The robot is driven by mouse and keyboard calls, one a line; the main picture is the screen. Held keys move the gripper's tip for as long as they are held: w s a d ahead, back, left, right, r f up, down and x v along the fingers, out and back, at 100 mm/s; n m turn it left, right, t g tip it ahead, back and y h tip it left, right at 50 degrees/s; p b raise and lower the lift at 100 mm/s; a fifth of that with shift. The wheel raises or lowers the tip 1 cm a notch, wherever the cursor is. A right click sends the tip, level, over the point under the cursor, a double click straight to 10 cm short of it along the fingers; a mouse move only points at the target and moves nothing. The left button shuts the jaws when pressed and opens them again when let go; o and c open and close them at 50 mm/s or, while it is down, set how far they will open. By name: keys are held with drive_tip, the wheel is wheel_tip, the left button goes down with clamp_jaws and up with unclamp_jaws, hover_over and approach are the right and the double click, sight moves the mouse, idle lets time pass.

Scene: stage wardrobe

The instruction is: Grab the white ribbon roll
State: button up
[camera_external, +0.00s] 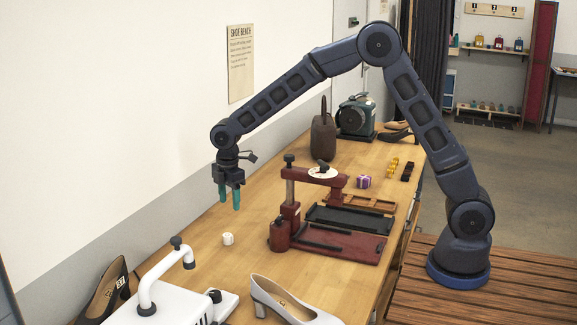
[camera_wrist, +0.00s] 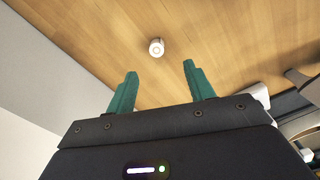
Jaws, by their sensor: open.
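A small white ribbon roll (camera_external: 228,239) sits on the wooden bench top, left of the dark red press. It also shows in the wrist view (camera_wrist: 156,47), beyond the fingertips and a little left of the middle between them. My gripper (camera_external: 230,198) has two teal fingers pointing down. It is above the bench and clear of the roll, which lies lower and nearer the camera. In the wrist view the fingers (camera_wrist: 160,72) are apart with nothing between them.
A dark red press (camera_external: 291,215) with trays stands right of the roll. A white machine (camera_external: 165,300), a dark shoe (camera_external: 106,290) and a pale heeled shoe (camera_external: 285,303) are at the near end. A white wall (camera_external: 110,120) borders the bench on the left. Bare wood surrounds the roll.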

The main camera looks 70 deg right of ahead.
drive_tip(key=f, duration=0.1)
hover_over(226, 236)
drive_tip(key=f, duration=0.5)
drive_tip(key=shift+s+f, duration=0.25)
drive_tip(key=shift+f, duration=0.15)
drive_tip(key=shift+w+f, duration=0.15)
drive_tip(key=shift+f, duration=1.2)
drive_tip(key=shift+w+f, duration=0.15)
drive_tip(key=shift+f, duration=1.15)
drive_tip(key=c, duration=1)
